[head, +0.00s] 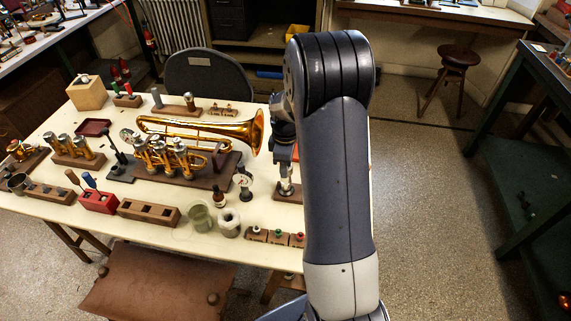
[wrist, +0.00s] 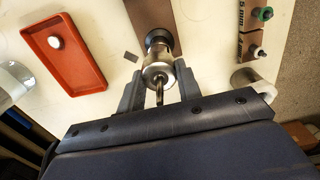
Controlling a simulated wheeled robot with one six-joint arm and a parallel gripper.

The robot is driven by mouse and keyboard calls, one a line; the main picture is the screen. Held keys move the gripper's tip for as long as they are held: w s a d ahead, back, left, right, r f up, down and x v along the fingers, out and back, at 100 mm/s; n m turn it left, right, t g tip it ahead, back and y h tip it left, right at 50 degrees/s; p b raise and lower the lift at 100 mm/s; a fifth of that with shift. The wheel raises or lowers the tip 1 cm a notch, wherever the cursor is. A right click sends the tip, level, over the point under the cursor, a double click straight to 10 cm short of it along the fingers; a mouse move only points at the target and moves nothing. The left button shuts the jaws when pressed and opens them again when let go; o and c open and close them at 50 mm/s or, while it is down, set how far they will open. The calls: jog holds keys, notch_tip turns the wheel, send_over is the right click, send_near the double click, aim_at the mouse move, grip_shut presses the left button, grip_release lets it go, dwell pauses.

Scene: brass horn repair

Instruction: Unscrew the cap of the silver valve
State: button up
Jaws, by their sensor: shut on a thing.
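The silver valve (wrist: 158,52) stands upright in a brown wooden block (wrist: 152,14), seen from above in the wrist view. Its round silver cap (wrist: 157,74), with a thin stem (wrist: 159,93) sticking up, sits between the two dark fingers of my gripper (wrist: 160,78). My gripper is shut on the cap. In the head view the valve (head: 285,187) stands on its block (head: 288,198) at the right end of the bench, below my gripper (head: 284,168). My arm hides part of that corner. I cannot tell whether the cap has turned.
A red tray (wrist: 88,77) with a small white round piece (wrist: 55,42) lies left of the valve. A gauge on a stand (head: 243,182) stands close by on the left. A brass trumpet (head: 200,130) and wooden racks fill the bench's middle and left.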

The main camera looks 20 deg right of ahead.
jog(key=n, duration=0.4)
jog(key=shift+n, duration=0.3)
jog(key=n, duration=0.4)
jog(key=shift+n, duration=0.3)
jog(key=n, duration=0.5)
jog(key=shift+s, duration=0.1)
dwell(0.4)
jog(key=n, duration=0.5)
jog(key=o, duration=1.1)
